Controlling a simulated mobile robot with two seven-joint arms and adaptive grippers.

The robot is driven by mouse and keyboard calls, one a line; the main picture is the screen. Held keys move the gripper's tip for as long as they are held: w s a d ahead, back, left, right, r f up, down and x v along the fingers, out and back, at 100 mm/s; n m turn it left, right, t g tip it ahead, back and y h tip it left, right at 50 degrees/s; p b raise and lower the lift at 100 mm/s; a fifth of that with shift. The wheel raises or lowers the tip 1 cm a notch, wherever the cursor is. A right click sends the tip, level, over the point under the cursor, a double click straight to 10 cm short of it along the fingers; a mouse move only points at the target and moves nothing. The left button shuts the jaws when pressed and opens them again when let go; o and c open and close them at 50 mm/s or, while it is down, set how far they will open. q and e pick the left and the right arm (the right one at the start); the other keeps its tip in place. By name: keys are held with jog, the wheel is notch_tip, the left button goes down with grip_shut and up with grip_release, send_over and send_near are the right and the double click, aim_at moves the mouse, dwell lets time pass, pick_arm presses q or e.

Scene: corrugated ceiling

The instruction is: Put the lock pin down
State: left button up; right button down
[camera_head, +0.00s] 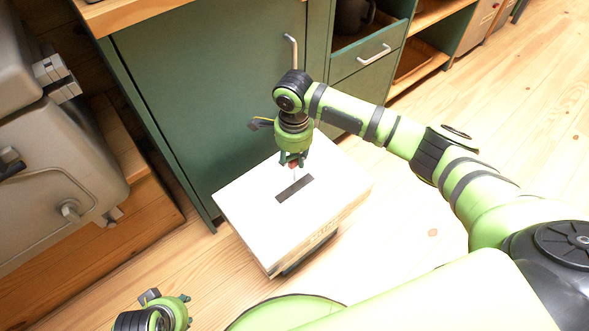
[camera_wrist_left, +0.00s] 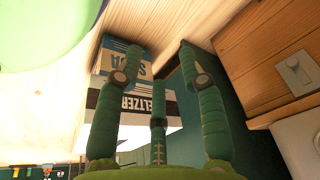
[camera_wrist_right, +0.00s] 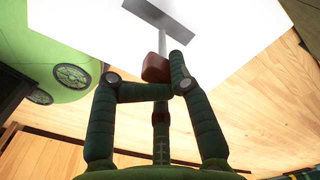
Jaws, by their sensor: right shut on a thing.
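The lock pin (camera_wrist_right: 155,69) has a reddish-brown head and a thin grey shaft. My right gripper (camera_wrist_right: 168,78) is shut on its head. In the head view, the right gripper (camera_head: 293,158) points down over the white box top (camera_head: 250,205), and the pin's red head (camera_head: 294,165) shows small at its fingertips. The shaft points toward a dark grey strip (camera_head: 295,188) on the box top. I cannot tell whether the shaft touches the box. My left gripper (camera_head: 180,305) is low at the left; its fingers are apart and empty in the left wrist view (camera_wrist_left: 158,55).
A grey machine (camera_head: 50,150) stands at the left. The wooden floor (camera_head: 520,120) is clear at right.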

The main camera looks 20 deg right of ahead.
aim_at(295, 169)
notch_tip(295, 169, down, 4)
jog(key=shift+r+b, duration=0.1)
jog(key=shift+b, duration=0.7)
pick_arm(q)
jog(key=v, duration=0.4)
jog(key=shift+w+r, duration=0.25)
jog(key=shift+r, duration=0.15)
jog(key=shift+f, duration=0.2)
pick_arm(e)
jog(key=shift+f, duration=0.2)
pick_arm(q)
jog(key=shift+f, duration=0.1)
pick_arm(e)
jog(key=c, duration=0.9)
grip_release()
